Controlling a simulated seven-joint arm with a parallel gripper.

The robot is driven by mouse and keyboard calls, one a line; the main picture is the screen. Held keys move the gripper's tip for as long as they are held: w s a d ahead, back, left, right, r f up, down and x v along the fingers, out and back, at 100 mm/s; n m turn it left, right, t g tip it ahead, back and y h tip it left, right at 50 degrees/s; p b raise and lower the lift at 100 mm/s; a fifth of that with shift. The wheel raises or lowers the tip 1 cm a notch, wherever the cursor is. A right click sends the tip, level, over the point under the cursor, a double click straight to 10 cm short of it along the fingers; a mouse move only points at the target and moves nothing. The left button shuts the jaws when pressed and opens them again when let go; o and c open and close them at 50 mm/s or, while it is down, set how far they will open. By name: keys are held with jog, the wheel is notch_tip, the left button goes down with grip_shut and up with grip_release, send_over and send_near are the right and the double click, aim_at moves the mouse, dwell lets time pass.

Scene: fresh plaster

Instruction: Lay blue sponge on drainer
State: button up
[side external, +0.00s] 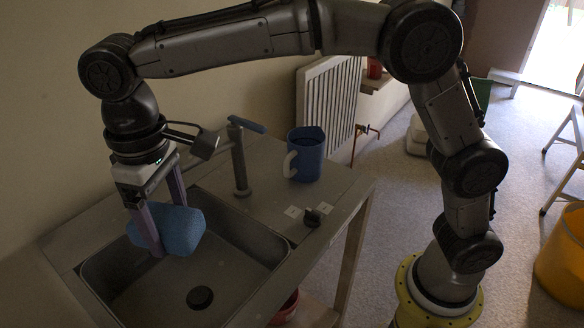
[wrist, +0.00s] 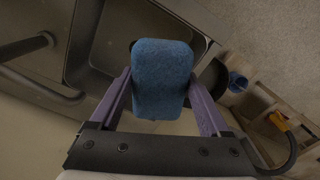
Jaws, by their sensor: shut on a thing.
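The blue sponge (side external: 182,231) is a thick, rounded block held over the sink basin (side external: 232,262) in the side external view. My gripper (side external: 166,228) points down with its purple fingers shut on the sponge. In the wrist view the sponge (wrist: 162,72) sits between the two fingers of my gripper (wrist: 162,88) and sticks out past their tips. The sponge looks clear of the basin floor, though the exact height is hard to judge. I cannot tell a separate drainer; the flat worktop (side external: 268,188) right of the basin is plain.
A grey tap (side external: 239,160) with a blue lever rises behind the basin, close to my wrist. A blue jug (side external: 306,155) stands on the worktop right of it. A small dark knob (side external: 316,214) sits near the front edge. A radiator (side external: 330,100) is behind.

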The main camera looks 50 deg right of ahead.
jog(key=w+f+m, duration=0.4)
jog(key=w+m, duration=0.3)
jog(key=w, duration=0.1)
jog(key=w+f+m, duration=0.4)
jog(key=w+m, duration=0.2)
jog(key=w, duration=0.2)
jog(key=m, duration=1)
send_over(263, 156)
jog(key=shift+s+f, duration=0.1)
jog(key=shift+f, duration=4.85)
